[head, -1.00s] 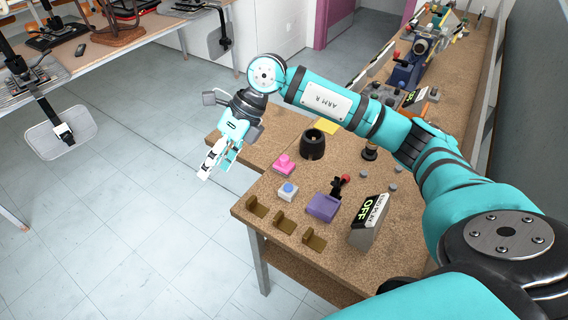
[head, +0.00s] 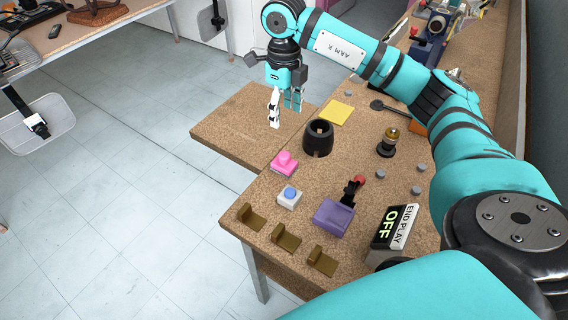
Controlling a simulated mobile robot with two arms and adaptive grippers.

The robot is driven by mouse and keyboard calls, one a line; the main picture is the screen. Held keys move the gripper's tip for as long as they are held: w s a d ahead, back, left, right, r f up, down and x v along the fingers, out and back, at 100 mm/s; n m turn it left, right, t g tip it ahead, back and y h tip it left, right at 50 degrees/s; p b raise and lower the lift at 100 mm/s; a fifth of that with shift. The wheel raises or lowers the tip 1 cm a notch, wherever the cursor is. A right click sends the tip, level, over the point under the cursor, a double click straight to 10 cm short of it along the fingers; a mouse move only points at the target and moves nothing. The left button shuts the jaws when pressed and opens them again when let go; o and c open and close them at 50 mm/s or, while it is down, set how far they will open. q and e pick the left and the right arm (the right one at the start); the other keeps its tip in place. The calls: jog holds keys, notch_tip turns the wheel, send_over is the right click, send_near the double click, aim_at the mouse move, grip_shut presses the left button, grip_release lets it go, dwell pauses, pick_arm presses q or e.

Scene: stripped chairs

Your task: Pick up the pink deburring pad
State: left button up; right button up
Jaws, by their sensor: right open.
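The pink deburring pad (head: 284,164) sits on the brown workbench (head: 228,135), near its inner corner, with a raised pink knob on top. My right gripper (head: 284,118) points down above the bench, beyond the pad in the picture. Its two fingers, one white and one teal, are apart with nothing between them. It does not touch the pad. My left gripper is not in the head view.
A black cup-like holder (head: 318,139) stands just right of the pad. A white block with a blue button (head: 289,197), a purple block with a lever (head: 334,216), brown brackets (head: 286,236) and an OFF sign (head: 392,228) stand nearer. A yellow sheet (head: 336,112) lies behind.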

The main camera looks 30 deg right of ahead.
jog(key=p, duration=0.2)
send_over(285, 154)
jog(key=f, duration=1)
jog(key=shift+s+a+f, duration=0.15)
jog(key=shift+a+f, duration=0.05)
jog(key=shift+f, duration=0.05)
jog(key=shift+f+p, duration=0.35)
jog(key=shift+f, duration=0.15)
notch_tip(285, 154, down, 4)
jog(key=shift+d+f+p, duration=0.1)
jog(key=shift+f+p, duration=0.15)
jog(key=shift+p, duration=0.35)
jog(key=shift+c, duration=0.3)
grip_shut()
